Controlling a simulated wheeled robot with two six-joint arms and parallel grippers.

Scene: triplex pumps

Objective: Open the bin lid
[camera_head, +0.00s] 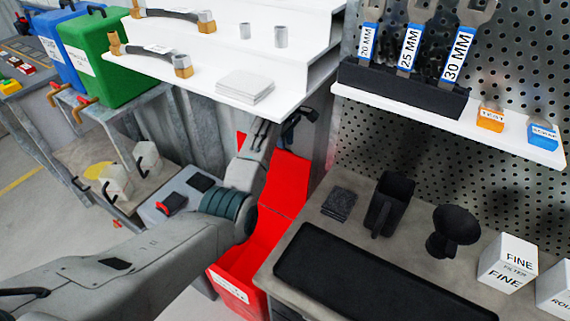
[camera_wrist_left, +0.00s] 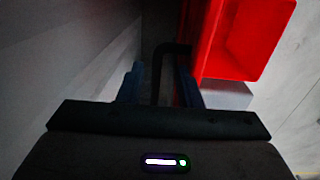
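The red bin (camera_head: 235,268) stands on the floor left of the workbench, with its mouth partly showing behind my forearm. A red panel that looks like its lid (camera_head: 287,182) stands steeply raised at the back. My left gripper (camera_head: 292,122) is above the panel's top edge, beside a dark handle-like piece. In the left wrist view, the fingers of my left gripper (camera_wrist_left: 161,85) are apart, with a bent black handle (camera_wrist_left: 160,68) between them; there are gaps beside it. A red rimmed part (camera_wrist_left: 240,38) fills the upper right there. My right gripper is not in view.
A white shelf (camera_head: 255,70) overhangs close above my left gripper. The workbench (camera_head: 325,222) on the right holds a black mat, cups and white filter boxes. A low table (camera_head: 180,190) with a small red-and-black item stands on the left.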

